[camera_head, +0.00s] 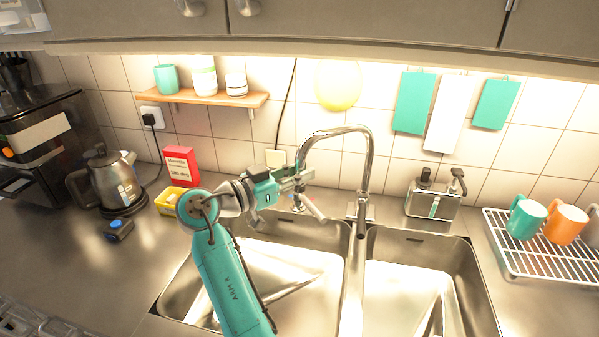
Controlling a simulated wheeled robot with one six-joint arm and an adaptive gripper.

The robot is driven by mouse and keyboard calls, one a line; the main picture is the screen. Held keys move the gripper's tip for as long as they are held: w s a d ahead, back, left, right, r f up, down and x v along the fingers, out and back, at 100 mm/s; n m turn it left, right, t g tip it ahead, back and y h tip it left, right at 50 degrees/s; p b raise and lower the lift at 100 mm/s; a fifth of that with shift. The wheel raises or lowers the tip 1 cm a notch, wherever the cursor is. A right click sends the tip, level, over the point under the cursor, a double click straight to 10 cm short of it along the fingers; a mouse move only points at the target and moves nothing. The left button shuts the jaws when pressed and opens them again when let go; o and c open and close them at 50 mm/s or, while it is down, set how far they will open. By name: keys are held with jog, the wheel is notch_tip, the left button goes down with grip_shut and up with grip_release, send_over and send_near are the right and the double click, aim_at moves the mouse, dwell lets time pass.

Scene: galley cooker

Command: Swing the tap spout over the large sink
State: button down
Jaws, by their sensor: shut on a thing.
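The chrome tap (368,165) stands on the rim behind the divider between the two sink basins. Its curved spout (330,131) arches to the left, and its free end comes down at my gripper, in line with the back part of the left basin. My gripper (299,180) is shut on the spout near this end, and its jaws partly hide the spout there. The left basin (300,262) looks the larger one; my arm covers part of it. The right basin (400,285) looks narrower. Both basins look empty.
A soap dispenser caddy (433,203) stands right of the tap. A white rack (545,250) with mugs is at the right. A wooden shelf (215,98) hangs above.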

jog(key=shift+w+a, duration=0.1)
jog(key=shift+a, duration=0.05)
jog(key=c, duration=1)
grip_release()
jog(key=shift+w+a, duration=0.1)
jog(key=v, duration=1.2)
